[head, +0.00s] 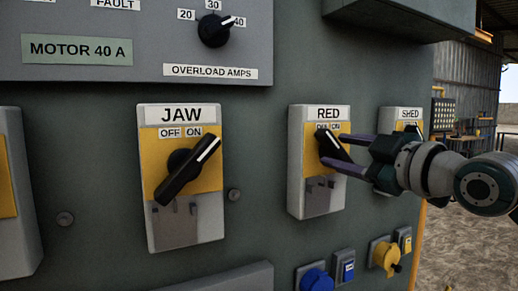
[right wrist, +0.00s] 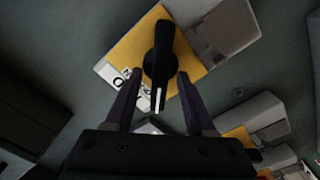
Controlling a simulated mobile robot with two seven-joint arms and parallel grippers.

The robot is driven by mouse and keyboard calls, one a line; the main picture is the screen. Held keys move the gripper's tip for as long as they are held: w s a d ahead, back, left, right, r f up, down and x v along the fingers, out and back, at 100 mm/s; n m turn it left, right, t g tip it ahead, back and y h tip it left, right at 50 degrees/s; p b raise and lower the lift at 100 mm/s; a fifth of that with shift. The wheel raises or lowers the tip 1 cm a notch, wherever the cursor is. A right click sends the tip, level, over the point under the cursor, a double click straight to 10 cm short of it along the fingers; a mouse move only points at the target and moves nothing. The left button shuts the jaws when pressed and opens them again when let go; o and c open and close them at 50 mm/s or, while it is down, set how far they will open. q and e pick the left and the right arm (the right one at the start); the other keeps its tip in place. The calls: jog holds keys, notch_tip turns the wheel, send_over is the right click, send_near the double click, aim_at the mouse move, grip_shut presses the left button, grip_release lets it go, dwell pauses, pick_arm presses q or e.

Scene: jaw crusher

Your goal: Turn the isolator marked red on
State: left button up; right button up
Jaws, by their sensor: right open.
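The isolator marked RED (head: 296,165) is a grey box with a yellow plate on the panel in the head view. Its black knob (head: 331,146) is tilted, the white-lined end toward the upper left, on the OFF side of the partly hidden OFF/ON label. My right gripper (head: 334,151) comes in from the right, open, with its fingers on either side of the knob. In the right wrist view the knob (right wrist: 160,55) lies between the two spread fingers (right wrist: 159,76); I cannot tell whether they touch it. My left gripper is not in view.
The JAW isolator (head: 155,220) stands left of RED, its knob pointing to ON. The SHED isolator (head: 409,113) is right of RED, partly behind my right gripper. Blue (head: 314,279) and yellow (head: 386,255) sockets sit below. An upper box (head: 100,70) juts out above JAW.

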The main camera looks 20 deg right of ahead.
grip_shut()
dwell(0.5)
